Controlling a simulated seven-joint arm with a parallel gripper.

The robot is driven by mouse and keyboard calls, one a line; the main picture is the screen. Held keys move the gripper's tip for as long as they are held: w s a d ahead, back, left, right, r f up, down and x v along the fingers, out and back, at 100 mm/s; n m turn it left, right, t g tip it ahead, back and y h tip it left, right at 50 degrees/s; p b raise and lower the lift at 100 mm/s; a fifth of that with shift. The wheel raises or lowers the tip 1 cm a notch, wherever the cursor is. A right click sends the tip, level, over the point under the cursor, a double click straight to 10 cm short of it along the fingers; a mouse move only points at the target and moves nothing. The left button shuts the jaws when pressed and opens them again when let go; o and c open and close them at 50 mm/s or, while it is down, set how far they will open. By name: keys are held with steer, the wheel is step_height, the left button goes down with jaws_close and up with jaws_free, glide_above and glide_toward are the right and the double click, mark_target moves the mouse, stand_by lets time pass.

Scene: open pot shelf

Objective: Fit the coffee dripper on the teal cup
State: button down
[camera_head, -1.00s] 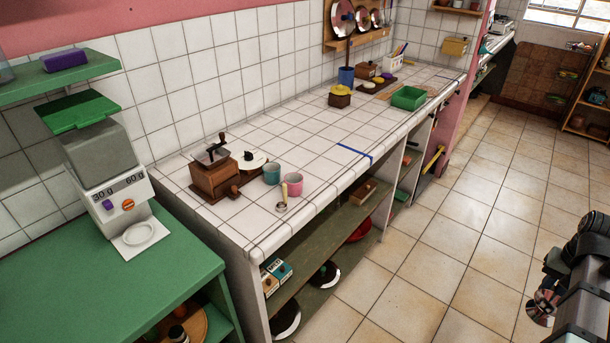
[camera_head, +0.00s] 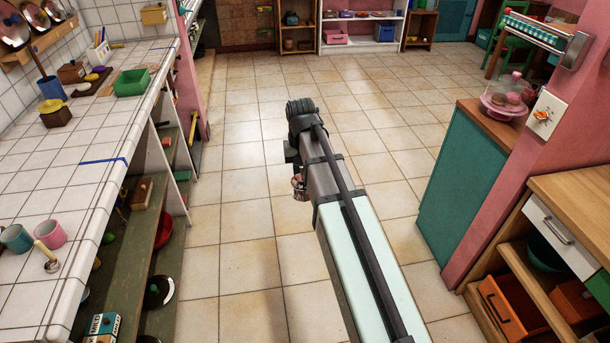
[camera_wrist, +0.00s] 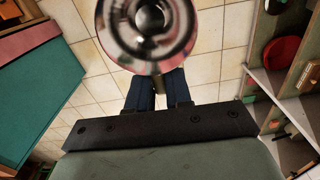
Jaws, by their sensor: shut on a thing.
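A shiny round metal thing (camera_wrist: 150,22), which looks like the coffee dripper, fills the top middle of the wrist view. My gripper (camera_wrist: 157,78) is shut on it, with the dark fingers meeting at its near edge. The dripper also shows, small and partly hidden beside my arm, in the head view (camera_head: 299,186), held over the open floor. The teal cup (camera_head: 15,239) stands upright on the white tiled counter (camera_head: 60,195) at the left edge of the head view, well apart from my gripper.
A pink cup (camera_head: 50,234) stands right of the teal cup, with a yellow-handled scoop (camera_head: 47,256) in front. The counter's lower shelf (camera_head: 140,235) holds several things. Bare tiled floor (camera_head: 235,220) lies between counter and right-hand cabinets (camera_head: 465,185).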

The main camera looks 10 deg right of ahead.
mark_target(18, 240)
steer(key=w+a+r+m, duration=0.1)
steer(key=w+a+r, duration=0.1)
steer(key=a, duration=1.1)
steer(key=w+a+r+m, duration=0.1)
steer(key=a+r, duration=0.2)
steer(key=a, duration=1)
steer(key=w+a+r+m, duration=0.1)
steer(key=w+a+r, duration=0.1)
steer(key=a, duration=1)
steer(key=s+a+r+m, duration=0.1)
steer(key=s+a, duration=0.4)
steer(key=a, duration=0.6)
steer(key=s+a+r, duration=0.1)
steer(key=s+a, duration=0.4)
steer(key=a, duration=0.7)
steer(key=s+a+r+m, duration=0.1)
steer(key=s+a, duration=0.3)
steer(key=a, duration=0.8)
steer(key=shift+s+m, duration=0.3)
steer(key=shift+s, duration=0.1)
steer(key=shift+f, duration=0.95)
steer(key=c, duration=1)
jaws_free()
steer(key=shift+o, duration=0.2)
